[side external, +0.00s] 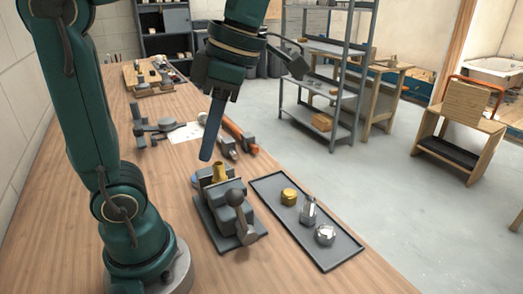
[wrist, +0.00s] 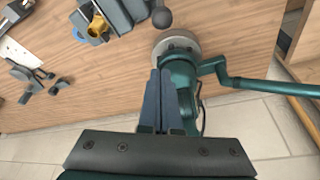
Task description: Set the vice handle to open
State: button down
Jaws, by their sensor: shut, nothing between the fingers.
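The grey vice (side external: 215,222) stands on the wooden bench, with a brass fitting (side external: 219,172) upright between its jaws. Its handle (side external: 240,215) is at the near end, with a round dark knob at the top. In the wrist view the vice (wrist: 122,14) is cut off by the top edge, with the brass fitting (wrist: 97,27) and the handle's knob (wrist: 162,17) showing. My gripper (side external: 205,158) is shut and empty, its blue fingers pointing down just above and behind the vice. It also shows shut in the wrist view (wrist: 161,72), apart from the handle.
A dark tray (side external: 273,189) right of the vice holds a brass nut (side external: 289,196) and two chrome fittings (side external: 309,211). An orange-handled wrench (side external: 238,134) and grey clamp tools (side external: 157,127) lie farther back. My own arm base stands close left of the vice.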

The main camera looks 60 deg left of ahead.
notch_tip(320, 180, down, 8)
jog(key=shift+w+f+t, duration=0.25)
jog(key=shift+w+t, duration=0.05)
jog(key=shift+t, duration=0.1)
dwell(1.0)
jog(key=shift+w, duration=0.15)
jog(key=shift+w+r+g, duration=0.15)
jog(key=shift+w+g, duration=0.1)
jog(key=shift+g, duration=0.15)
